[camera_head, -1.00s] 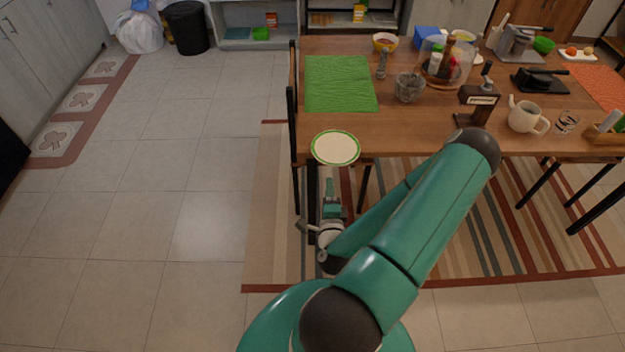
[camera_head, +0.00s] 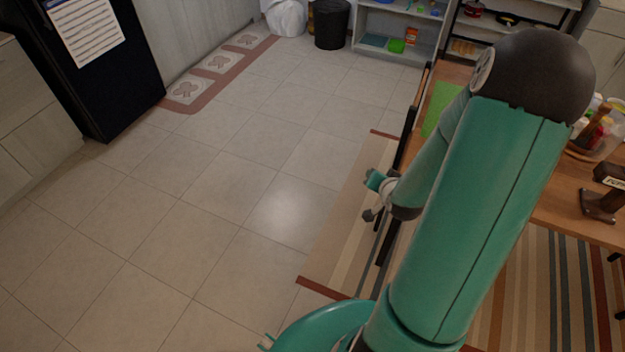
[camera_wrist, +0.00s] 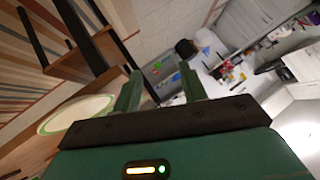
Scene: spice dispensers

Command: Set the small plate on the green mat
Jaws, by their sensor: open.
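The small plate (camera_wrist: 72,116), pale with a green rim, lies on brown wood at the left of the wrist view. It is beside my fingers and apart from them. In the head view my arm hides it. The green mat (camera_head: 437,106) shows only as a strip on the table, the rest hidden behind my arm. My gripper (camera_wrist: 160,88) is open, with nothing between its fingers. In the head view my gripper (camera_head: 372,194) is out past the table's left edge, above the floor and rug.
The wooden table (camera_head: 560,215) is at the right, with a dark grinder-like stand (camera_head: 602,195) on it. A chair (camera_head: 408,130) stands along its left edge. Open tiled floor lies to the left. A dark fridge (camera_head: 100,70), bin (camera_head: 331,24) and shelves (camera_head: 400,30) stand farther off.

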